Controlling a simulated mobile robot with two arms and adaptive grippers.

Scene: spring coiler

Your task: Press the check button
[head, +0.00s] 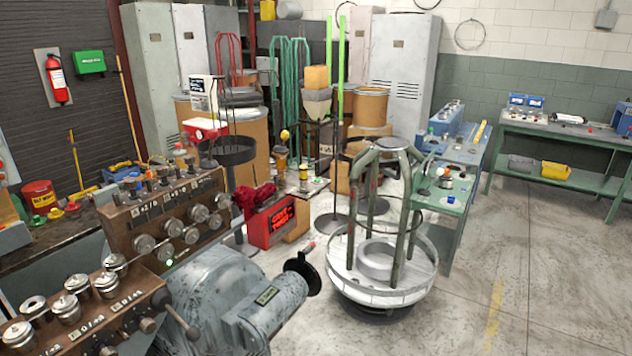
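No part that I can surely tell as the check button stands out. A brown control panel (175,215) with several round metal knobs and small switches stands at the left. A small green light (169,263) glows low on its front. A second brown panel (85,318) with more knobs and white labels is nearer, at the lower left. A red box (271,224) with a dark face and glowing red lettering stands right of the panels. Neither of my grippers is in view.
A grey motor-like machine (215,300) fills the lower left. A round white reel stand (385,290) with grey uprights stands mid-floor. A green table (455,215) is behind it, a workbench (560,140) at the back right. The floor (530,270) at the right is clear.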

